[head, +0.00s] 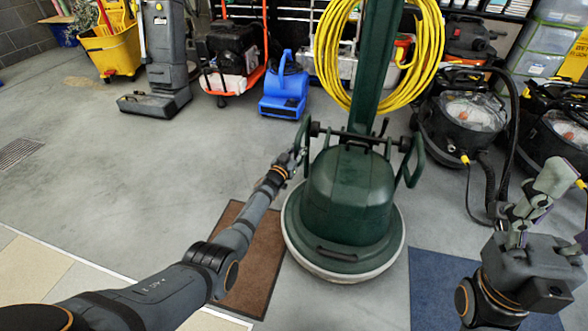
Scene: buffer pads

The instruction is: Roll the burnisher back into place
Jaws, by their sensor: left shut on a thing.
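The green burnisher (348,195) stands upright in the middle of the head view, with a round base and pale rim on the grey floor. A yellow cable hangs coiled on its tall green column (378,60). It has a looped handle on each side of its body. My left gripper (297,153) is shut on the left handle (304,140); its fingers are small and partly hidden there. My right gripper (528,195) is at the lower right, apart from the burnisher, with its fingers spread and nothing seen between them.
A brown mat (249,262) lies left of the base and a blue mat (440,290) lies right of it. Black vacuums (462,125) stand at the right. A blue blower (284,92), an upright machine (163,60) and a yellow bucket (110,48) line the back. Left floor is clear.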

